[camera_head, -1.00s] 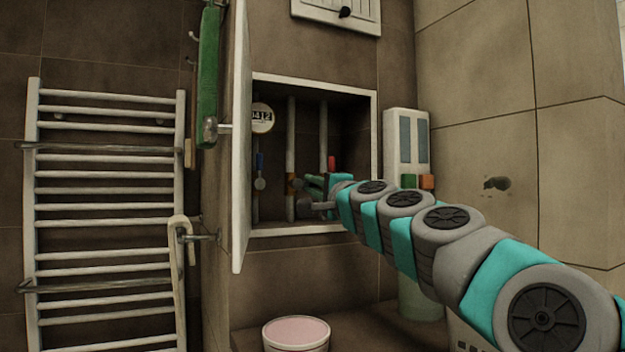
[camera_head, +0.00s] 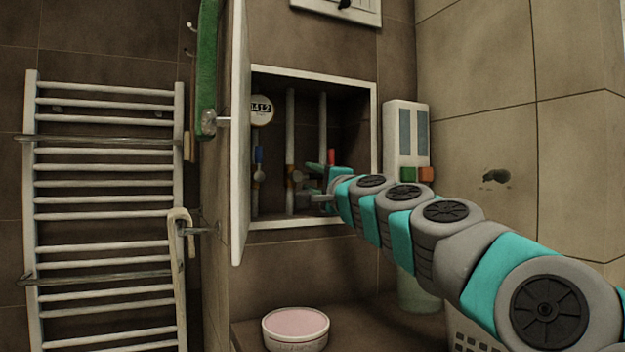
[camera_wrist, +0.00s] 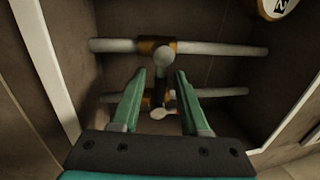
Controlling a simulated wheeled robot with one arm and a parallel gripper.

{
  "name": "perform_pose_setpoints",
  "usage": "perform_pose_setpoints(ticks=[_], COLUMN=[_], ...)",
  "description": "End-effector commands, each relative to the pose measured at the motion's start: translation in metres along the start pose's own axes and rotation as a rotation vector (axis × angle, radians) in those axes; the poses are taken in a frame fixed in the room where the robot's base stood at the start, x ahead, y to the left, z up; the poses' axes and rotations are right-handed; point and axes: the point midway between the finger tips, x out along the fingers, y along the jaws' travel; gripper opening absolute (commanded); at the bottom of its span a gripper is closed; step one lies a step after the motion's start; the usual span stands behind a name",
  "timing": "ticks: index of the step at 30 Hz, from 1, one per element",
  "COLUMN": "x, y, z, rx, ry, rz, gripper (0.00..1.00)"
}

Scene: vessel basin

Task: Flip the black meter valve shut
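My gripper (camera_head: 312,183) reaches into the open wall recess at the right-hand pipes. Its green fingers are apart in the wrist view (camera_wrist: 160,95). A vertical pipe with a brass valve (camera_head: 292,176) stands left of it in the head view. In the wrist view, one pipe with a brass valve (camera_wrist: 148,47) and a grey knob lies beyond the fingertips. A second valve with a grey knob (camera_wrist: 162,114) shows between the fingers. The dark part there is too small to identify, so I cannot make out the black handle or any contact with it.
The recess also holds a blue-handled valve (camera_head: 259,157), a round meter (camera_head: 262,110) and a red handle (camera_head: 332,157). The open white door (camera_head: 240,150) stands left. A white and grey dispenser (camera_head: 405,140) is close on the right. A pink-topped tub (camera_head: 296,325) sits below.

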Motion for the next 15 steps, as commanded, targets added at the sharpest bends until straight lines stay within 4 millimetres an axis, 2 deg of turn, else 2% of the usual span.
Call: perform_pose_setpoints(ticks=[8,15], x=[-0.002,-0.017], y=[0.0,0.001], z=[0.0,0.0], rx=[0.0,0.001], ry=[0.0,0.0], rz=[0.0,0.001], gripper=[0.44,0.44])
